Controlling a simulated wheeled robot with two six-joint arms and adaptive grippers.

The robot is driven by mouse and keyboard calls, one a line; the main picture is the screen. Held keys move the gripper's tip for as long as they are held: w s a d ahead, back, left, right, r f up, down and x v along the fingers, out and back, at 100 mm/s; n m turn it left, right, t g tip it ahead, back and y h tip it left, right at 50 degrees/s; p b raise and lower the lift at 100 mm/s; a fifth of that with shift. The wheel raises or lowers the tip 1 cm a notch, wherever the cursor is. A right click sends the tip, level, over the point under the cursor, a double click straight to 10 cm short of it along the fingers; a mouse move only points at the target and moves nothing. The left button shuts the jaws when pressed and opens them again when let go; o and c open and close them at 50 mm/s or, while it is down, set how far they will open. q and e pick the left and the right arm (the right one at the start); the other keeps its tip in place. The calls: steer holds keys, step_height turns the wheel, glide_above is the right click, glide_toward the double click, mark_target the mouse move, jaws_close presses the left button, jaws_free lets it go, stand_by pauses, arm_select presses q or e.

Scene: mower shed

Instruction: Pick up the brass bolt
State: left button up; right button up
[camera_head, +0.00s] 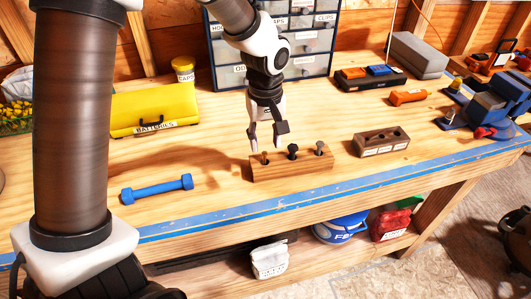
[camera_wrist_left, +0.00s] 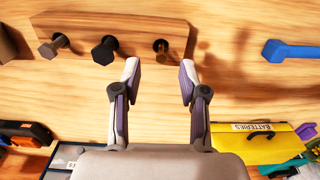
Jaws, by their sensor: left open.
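A wooden block (camera_head: 305,163) stands near the front of the workbench with three bolts upright in it. The brass bolt (camera_head: 265,157) is at the left end in the head view; in the left wrist view the brass bolt (camera_wrist_left: 161,46) is the right one. A black bolt (camera_head: 293,150) is in the middle and a grey-brown bolt (camera_head: 319,147) at the other end. My left gripper (camera_head: 267,145) is open and empty, pointing down close to the brass bolt. In the left wrist view its fingertips (camera_wrist_left: 160,66) are spread, with the bolt head just beyond the gap. My right gripper does not show.
A drawer cabinet (camera_head: 312,65) is at the back. Bare bench lies around the wooden block.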

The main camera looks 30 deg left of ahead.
mark_target(265, 152)
arm_select(q)
steer(key=f, duration=0.2)
steer(key=f+p, duration=0.1)
steer(key=f, duration=0.1)
steer(key=shift+a+f, duration=0.2)
steer(key=shift+f, duration=0.2)
steer(key=shift+w+a+f, duration=0.15)
steer(key=shift+w+f, duration=0.05)
steer(key=shift+f, duration=0.1)
steer(key=shift+s+d+r, duration=0.2)
steer(key=shift+c, duration=0.4)
steer(key=shift+s+d, duration=0.1)
steer(key=c, duration=0.5)
jaws_close()
steer(key=shift+r, duration=0.1)
